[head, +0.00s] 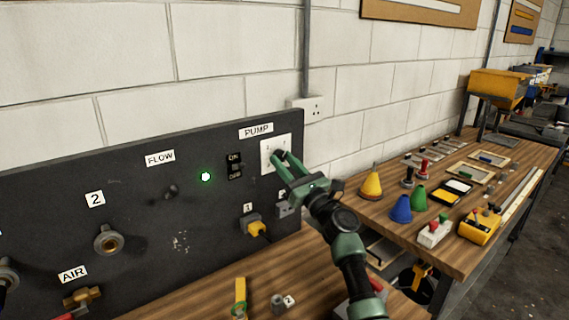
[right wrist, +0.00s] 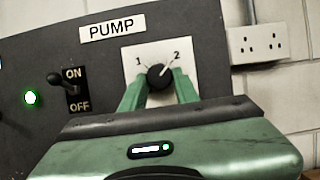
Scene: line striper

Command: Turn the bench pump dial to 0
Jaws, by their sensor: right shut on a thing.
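The pump dial (right wrist: 159,76) is a round black knob on a white plate (right wrist: 187,52) under the PUMP label (right wrist: 112,27). In the right wrist view its white pointer line aims up and right, towards the 2. The 1 is at upper left; no 0 is visible. My right gripper (right wrist: 160,84) is shut on the dial, with one green finger on each side. In the head view the right gripper (head: 283,157) reaches the white plate (head: 267,147) and covers the dial. My left gripper is not in view.
The black panel (head: 140,190) also carries an ON/OFF switch (head: 234,165), a lit green lamp (head: 205,176) and a yellow plug (head: 256,228). A wall socket (head: 312,108) is at upper right. Coloured cones (head: 371,185) and small boxes stand on the right bench.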

